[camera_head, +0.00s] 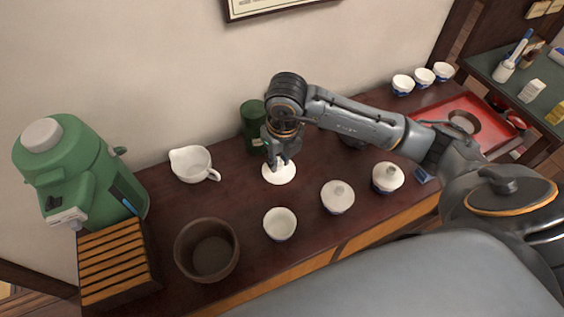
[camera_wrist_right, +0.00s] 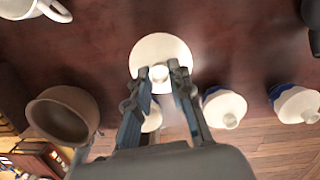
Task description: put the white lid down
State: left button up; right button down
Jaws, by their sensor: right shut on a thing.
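The white lid (camera_head: 284,176) is a round disc with a small knob, over the dark table behind the open white cup (camera_head: 280,224). My right gripper (camera_head: 277,164) reaches down from above and is shut on the lid's knob. In the right wrist view the lid (camera_wrist_right: 160,47) lies flat beyond my fingertips (camera_wrist_right: 160,75), with the knob between them. I cannot tell whether the lid touches the table. The open cup is partly hidden by my fingers in that view (camera_wrist_right: 151,119). My left gripper is not in view.
Two lidded cups (camera_head: 337,197) (camera_head: 388,178) stand right of the open cup. A brown bowl (camera_head: 207,250), white pitcher (camera_head: 191,165) and green dispenser (camera_head: 75,165) are at left. A green canister (camera_head: 253,125) stands close behind my gripper. A red tray (camera_head: 470,105) is at right.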

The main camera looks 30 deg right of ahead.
jog(key=w+f, duration=0.1)
jog(key=w+d+f, duration=0.1)
jog(key=f, duration=0.1)
jog(key=d+f, duration=0.1)
jog(key=shift+w+f, duration=0.35)
jog(key=shift+w, duration=0.05)
jog(key=shift+w+d+f, duration=0.15)
jog(key=shift+d+f, duration=0.05)
jog(key=shift+f, duration=0.1)
notch_tip(320, 180, down, 3)
jog(key=shift+w+r+p, duration=0.1)
jog(key=shift+p, duration=0.6)
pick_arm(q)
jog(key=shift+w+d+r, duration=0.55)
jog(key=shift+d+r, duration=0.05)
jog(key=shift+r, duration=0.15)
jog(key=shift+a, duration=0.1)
pick_arm(e)
jog(key=shift+f, duration=0.3)
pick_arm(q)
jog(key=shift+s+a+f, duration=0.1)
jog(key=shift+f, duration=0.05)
pick_arm(e)
jog(key=c, duration=1.2)
grip_release()
jog(key=shift+r, duration=0.1)
